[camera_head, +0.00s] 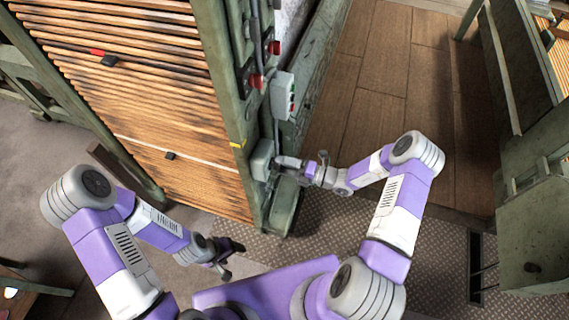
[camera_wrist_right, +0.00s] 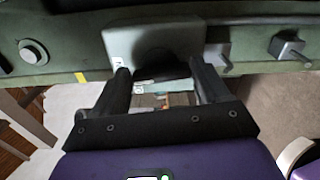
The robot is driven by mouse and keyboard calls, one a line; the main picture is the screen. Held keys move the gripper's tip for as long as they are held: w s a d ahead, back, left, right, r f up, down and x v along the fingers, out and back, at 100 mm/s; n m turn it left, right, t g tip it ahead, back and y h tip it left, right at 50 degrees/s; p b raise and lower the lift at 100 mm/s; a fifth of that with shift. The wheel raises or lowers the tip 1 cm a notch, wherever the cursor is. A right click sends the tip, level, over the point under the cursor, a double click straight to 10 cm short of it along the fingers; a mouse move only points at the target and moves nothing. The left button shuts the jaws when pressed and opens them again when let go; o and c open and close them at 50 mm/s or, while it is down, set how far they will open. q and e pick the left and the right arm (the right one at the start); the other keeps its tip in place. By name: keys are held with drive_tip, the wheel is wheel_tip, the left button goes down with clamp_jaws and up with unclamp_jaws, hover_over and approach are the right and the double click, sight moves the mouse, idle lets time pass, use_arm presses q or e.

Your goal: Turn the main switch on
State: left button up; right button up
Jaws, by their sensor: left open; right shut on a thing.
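A grey switch box (camera_head: 262,160), which I take for the main switch, sits low on the green post in the head view. In the right wrist view its pale housing (camera_wrist_right: 118,42) fills the top middle, with a dark rounded part in its centre. My right gripper (camera_head: 276,165) is at the front of this box. In the wrist view the right gripper (camera_wrist_right: 161,74) has its fingers on either side of the dark part and is shut on it. The handle's exact position is mostly hidden. My left gripper (camera_head: 230,260) is open and empty, low over the floor.
Above the switch, the post carries a grey box with red and green buttons (camera_head: 283,95) and red knobs (camera_head: 256,81). A slatted wooden panel (camera_head: 150,90) lies left of the post. Green framework (camera_head: 540,190) stands at right. Wooden floor (camera_head: 375,75) is clear between.

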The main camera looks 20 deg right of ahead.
drive_tip(key=shift+m, duration=0.6)
drive_tip(key=shift+f, duration=0.1)
drive_tip(key=o, duration=1.1)
drive_tip(key=shift+c, duration=0.2)
drive_tip(key=shift+d, duration=0.1)
drive_tip(key=v, duration=0.7)
drive_tip(key=shift+s+d, duration=0.2)
